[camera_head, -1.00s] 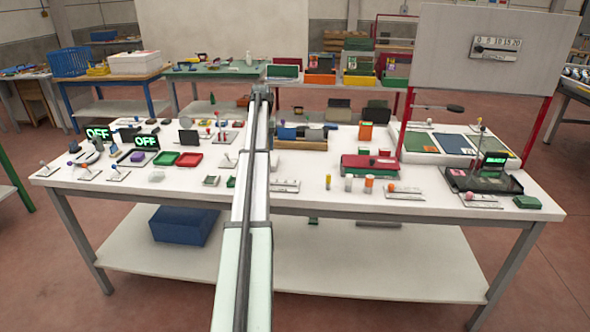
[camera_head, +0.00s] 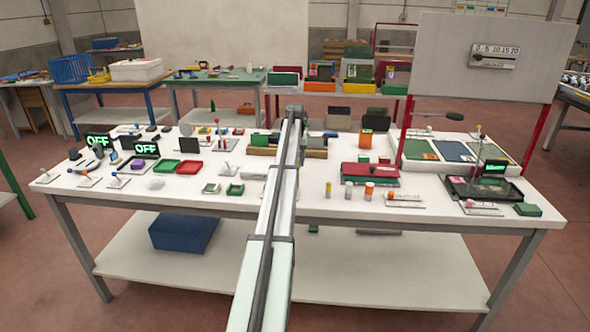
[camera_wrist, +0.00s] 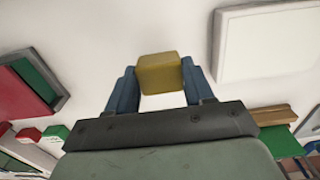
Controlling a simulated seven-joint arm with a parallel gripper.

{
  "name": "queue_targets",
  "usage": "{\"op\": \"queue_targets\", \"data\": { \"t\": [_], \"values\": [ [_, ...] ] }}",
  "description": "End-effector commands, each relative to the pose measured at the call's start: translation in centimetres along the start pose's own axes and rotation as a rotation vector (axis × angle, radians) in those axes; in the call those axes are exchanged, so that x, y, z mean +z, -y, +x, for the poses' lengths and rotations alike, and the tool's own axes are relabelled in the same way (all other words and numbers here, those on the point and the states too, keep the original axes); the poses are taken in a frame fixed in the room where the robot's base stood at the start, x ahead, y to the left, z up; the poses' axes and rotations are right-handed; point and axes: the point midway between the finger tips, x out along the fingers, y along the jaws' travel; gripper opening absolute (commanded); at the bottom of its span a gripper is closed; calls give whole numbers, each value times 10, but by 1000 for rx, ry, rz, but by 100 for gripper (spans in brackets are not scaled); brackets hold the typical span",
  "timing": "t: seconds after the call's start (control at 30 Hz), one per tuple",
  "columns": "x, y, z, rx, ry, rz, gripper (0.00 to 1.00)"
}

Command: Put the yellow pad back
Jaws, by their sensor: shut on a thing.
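In the wrist view, the yellow pad (camera_wrist: 161,75) is a small yellow block between the two blue fingers of my gripper (camera_wrist: 162,80). The fingers are shut on its two sides, and it is held over a white surface. I cannot tell how high above the surface it is. In the head view my arm reaches away over the white table (camera_head: 330,200); its far end hides the gripper and the pad. A wooden rack (camera_head: 258,151) with several coloured blocks stands beside the arm's far end, partly covered by it.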

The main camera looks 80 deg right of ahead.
Motion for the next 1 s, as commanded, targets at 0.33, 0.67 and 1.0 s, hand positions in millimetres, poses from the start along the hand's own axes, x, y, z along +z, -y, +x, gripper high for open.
{"op": "queue_targets", "data": {
  "t": [0.33, 0.67, 1.0],
  "values": [
    [0, 0, 34, 0, 1, 0, 24],
    [0, 0, 39, 0, 0, 0, 24],
    [0, 0, 41, 0, 0, 0, 71]
  ]
}}
